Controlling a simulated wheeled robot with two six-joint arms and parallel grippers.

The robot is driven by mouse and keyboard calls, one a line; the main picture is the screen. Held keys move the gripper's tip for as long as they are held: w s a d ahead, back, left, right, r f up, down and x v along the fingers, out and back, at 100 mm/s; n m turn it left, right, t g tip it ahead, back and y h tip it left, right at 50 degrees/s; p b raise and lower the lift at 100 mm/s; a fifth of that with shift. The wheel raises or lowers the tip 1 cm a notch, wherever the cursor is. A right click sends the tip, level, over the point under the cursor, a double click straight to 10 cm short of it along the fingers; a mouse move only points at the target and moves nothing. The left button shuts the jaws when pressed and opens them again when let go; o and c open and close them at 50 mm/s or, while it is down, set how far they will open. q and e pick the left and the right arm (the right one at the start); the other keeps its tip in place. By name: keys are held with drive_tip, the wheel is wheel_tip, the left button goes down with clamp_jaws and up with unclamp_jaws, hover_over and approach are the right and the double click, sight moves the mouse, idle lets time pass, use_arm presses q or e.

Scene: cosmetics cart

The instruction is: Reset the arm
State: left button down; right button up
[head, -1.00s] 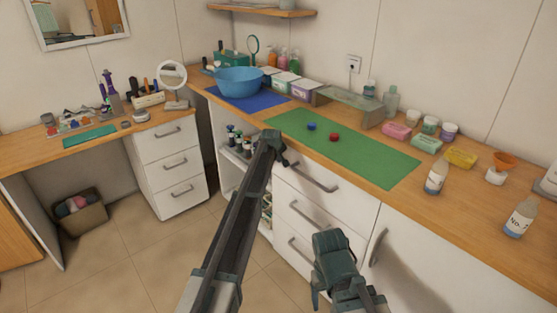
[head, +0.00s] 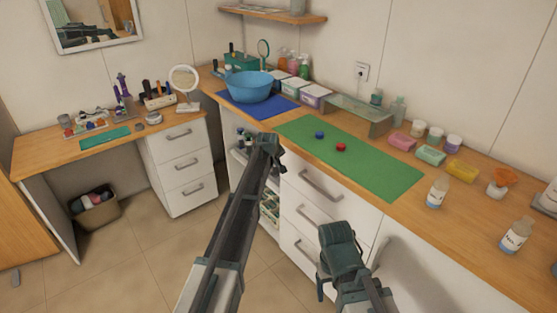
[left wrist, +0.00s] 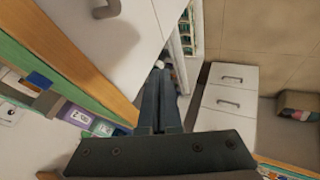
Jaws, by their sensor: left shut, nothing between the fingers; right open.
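My left arm (head: 232,225) reaches up through the middle of the head view, its far end in front of the white drawers. In the left wrist view my left gripper (left wrist: 159,98) has its two dark fingers together, with nothing between them. My right gripper (head: 322,288) is low in the head view, right of the left arm and in front of the drawer unit. It is open and empty; its fingers are small and partly hidden by its own body. Neither gripper touches anything on the counter.
The wooden counter holds a green mat (head: 385,178) with a blue and a red piece, a blue bowl (head: 249,88), bottles and coloured boxes. White drawers (head: 305,205) with handles stand close to both arms. Open tiled floor (head: 140,265) lies at left, with a basket (head: 95,209).

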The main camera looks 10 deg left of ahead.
use_arm(q)
drive_tip(key=s+d+m+g+p, duration=0.25)
drive_tip(key=s+d, duration=0.25)
drive_tip(key=s, duration=0.8)
drive_tip(key=s+d+m+g+p, duration=0.15)
drive_tip(key=s+d+m, duration=0.35)
drive_tip(key=s, duration=0.8)
drive_tip(key=s+d+r+m+g+y+p, duration=0.1)
drive_tip(key=s+m, duration=0.4)
drive_tip(key=s, duration=1.7)
drive_tip(key=d+g, duration=0.1)
drive_tip(key=g, duration=0.1)
drive_tip(key=shift+d+r+g+y+p, duration=0.15)
drive_tip(key=shift+g+y+p, duration=0.15)
drive_tip(key=shift+g, duration=0.1)
